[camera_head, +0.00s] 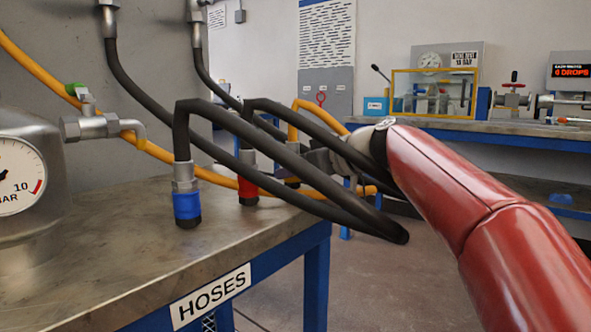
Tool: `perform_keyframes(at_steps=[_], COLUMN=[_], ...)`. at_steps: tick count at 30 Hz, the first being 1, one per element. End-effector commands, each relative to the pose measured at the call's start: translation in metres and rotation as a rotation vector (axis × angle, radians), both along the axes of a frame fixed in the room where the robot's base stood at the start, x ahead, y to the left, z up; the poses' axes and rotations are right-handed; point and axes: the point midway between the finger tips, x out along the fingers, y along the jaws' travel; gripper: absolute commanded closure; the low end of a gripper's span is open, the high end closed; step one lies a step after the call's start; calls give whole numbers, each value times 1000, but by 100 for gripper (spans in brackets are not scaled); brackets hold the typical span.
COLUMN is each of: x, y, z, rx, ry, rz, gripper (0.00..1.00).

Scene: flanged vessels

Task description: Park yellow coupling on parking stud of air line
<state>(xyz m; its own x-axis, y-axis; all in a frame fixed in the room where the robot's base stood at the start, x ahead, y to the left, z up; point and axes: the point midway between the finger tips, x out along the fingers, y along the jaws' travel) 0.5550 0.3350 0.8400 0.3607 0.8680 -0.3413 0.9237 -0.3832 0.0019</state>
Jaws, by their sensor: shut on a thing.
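The yellow coupling (292,181) is at the far end of the row of couplings on the bench, mostly hidden behind black hose. The yellow air hose (297,117) bends down to it from above. My gripper (312,163) reaches in from the right and is shut on the coupling, though the hoses cover much of the fingers. The coupling looks about upright. The air line's parking stud is hidden, so I cannot tell whether the coupling sits on it or is held above it.
A blue coupling (187,206) and a red coupling (248,191) stand on the steel bench (150,235), each with a black hose. The hose loops hang past the bench edge, in front of my gripper. A gauge vessel (28,190) stands at left. Another bench (500,132) is behind.

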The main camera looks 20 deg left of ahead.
Motion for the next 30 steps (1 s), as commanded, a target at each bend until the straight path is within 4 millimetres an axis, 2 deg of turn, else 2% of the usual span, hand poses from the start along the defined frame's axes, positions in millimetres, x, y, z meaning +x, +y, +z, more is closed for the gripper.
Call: perform_keyframes(at_steps=[1, 2, 7, 17, 30], x=[0, 0, 0, -1, -24], y=[0, 0, 0, -3, -59], z=[-1, -1, -1, -1, 22], rx=[-2, -3, -3, -3, -3], ry=[3, 3, 3, 3, 2], rz=[2, 2, 2, 2, 0], gripper=[100, 65, 42, 40, 40])
